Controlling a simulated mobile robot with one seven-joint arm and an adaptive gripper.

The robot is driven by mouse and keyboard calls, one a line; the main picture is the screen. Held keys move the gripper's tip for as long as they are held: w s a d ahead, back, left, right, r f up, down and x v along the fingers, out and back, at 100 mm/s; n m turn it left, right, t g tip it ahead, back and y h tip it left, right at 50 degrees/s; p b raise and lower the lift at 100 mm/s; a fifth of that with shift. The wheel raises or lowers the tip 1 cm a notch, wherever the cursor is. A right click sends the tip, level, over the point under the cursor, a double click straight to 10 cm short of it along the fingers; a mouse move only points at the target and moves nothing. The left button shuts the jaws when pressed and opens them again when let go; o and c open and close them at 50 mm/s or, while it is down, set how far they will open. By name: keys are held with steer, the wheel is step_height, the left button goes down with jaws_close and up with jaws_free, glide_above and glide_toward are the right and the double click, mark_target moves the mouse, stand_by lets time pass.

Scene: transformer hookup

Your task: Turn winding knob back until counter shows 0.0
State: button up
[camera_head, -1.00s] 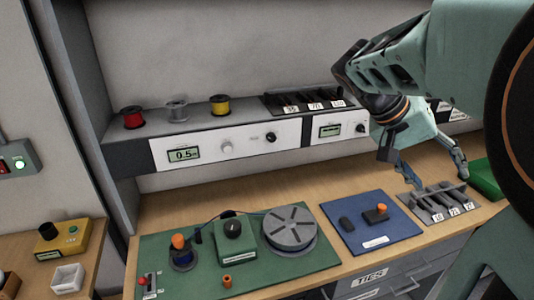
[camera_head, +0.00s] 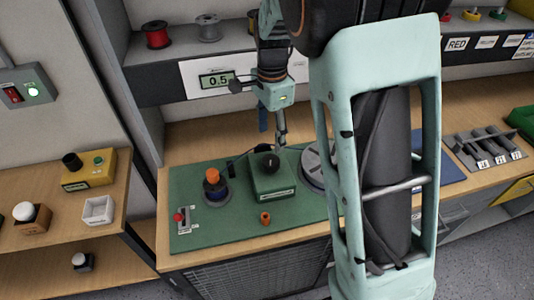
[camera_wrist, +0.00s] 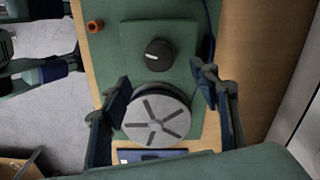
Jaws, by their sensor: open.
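The counter (camera_head: 217,79) on the shelf's front panel reads 0.5. A dark round knob (camera_head: 271,162) sits on a green box (camera_head: 272,184) on the green mat. The knob also shows in the wrist view (camera_wrist: 158,55) with a pale mark on top. My gripper (camera_head: 272,130) is open and empty, pointing down above and behind the green box. In the wrist view its fingers (camera_wrist: 163,80) spread apart, with the grey slotted disc (camera_wrist: 157,118) between and below them. The panel's knobs are hidden behind my arm.
An orange-topped post (camera_head: 213,176), a small orange ring (camera_head: 265,218) and a red-button switch (camera_head: 180,215) are on the green mat (camera_head: 225,238). My arm hides part of the disc and blue mat (camera_head: 453,170). Spools stand on the shelf above.

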mark_target(271, 160)
step_height(271, 160, down, 10)
steer(key=shift+d+r, duration=0.1)
steer(key=shift+r, duration=0.05)
stand_by(0.3)
steer(key=c, duration=1.2)
steer(key=shift+o, duration=0.2)
steer(key=shift+n, duration=0.3)
